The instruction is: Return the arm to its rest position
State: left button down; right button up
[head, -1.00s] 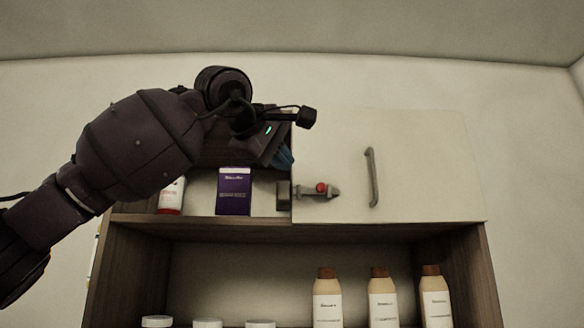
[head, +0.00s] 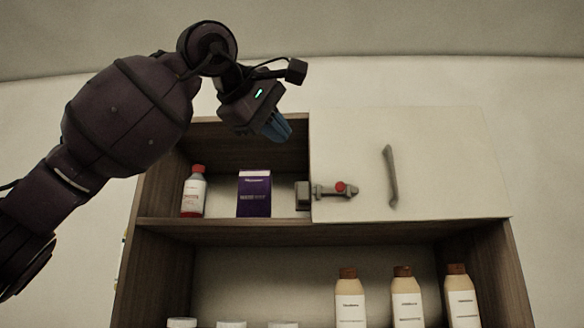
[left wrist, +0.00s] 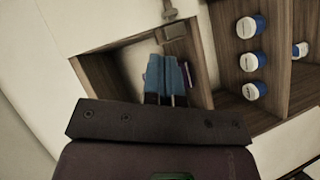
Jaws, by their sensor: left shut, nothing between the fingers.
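My left gripper (head: 277,127) is shut and empty, with its blue fingertips together. It is in front of the upper left opening of the wooden cabinet (head: 270,231). In the left wrist view my left gripper (left wrist: 168,78) points at the cabinet (left wrist: 205,62), and its fingers hide part of the opening. My right gripper is not in view.
A white bottle with a red cap (head: 194,194) and a purple box (head: 254,195) stand in the opening. A white door (head: 440,160) with a handle (head: 390,178) covers the right side; a latch with a red button (head: 340,187) sits at its edge. Bottles (head: 407,300) stand below.

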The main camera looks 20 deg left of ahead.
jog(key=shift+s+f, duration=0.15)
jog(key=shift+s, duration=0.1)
